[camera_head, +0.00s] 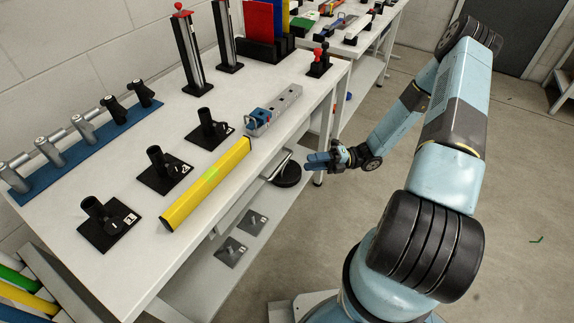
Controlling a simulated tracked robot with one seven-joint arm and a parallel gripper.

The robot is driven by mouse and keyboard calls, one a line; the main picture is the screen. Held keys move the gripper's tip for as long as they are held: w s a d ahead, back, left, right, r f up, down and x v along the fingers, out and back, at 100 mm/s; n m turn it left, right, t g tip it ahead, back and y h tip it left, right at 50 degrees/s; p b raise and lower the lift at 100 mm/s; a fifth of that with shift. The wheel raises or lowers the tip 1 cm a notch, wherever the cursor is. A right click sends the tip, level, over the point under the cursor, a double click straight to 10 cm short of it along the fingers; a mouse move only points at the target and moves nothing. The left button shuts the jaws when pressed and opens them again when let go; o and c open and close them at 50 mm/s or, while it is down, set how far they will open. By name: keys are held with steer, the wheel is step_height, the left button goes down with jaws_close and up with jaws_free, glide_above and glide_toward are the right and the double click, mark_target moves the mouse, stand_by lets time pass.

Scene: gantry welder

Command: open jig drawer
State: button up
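The jig drawer is probably the grey panel (236,208) under the right edge of the white workbench (118,182). My gripper (309,162) is to the right of the bench edge, beside a round black object (288,174) under the bench top. The gripper's blue fingers point left towards the bench and look apart from it. The fingers are small and close together in this view, so their opening cannot be told. No object shows between them.
A yellow bar (207,184) lies along the bench's right edge, with a grey metal block (274,110) behind it. Black numbered stands (165,172) and a blue rack (85,142) fill the bench. Small plates lie on the lower shelf (205,277). Floor (520,190) at right is mostly clear.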

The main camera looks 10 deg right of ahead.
steer(key=s+a+r, duration=0.1)
steer(key=a, duration=0.8)
steer(key=shift+s+r, duration=0.15)
steer(key=shift+r, duration=0.05)
steer(key=shift+a, duration=0.1)
jaws_close()
steer(key=shift+f, duration=0.1)
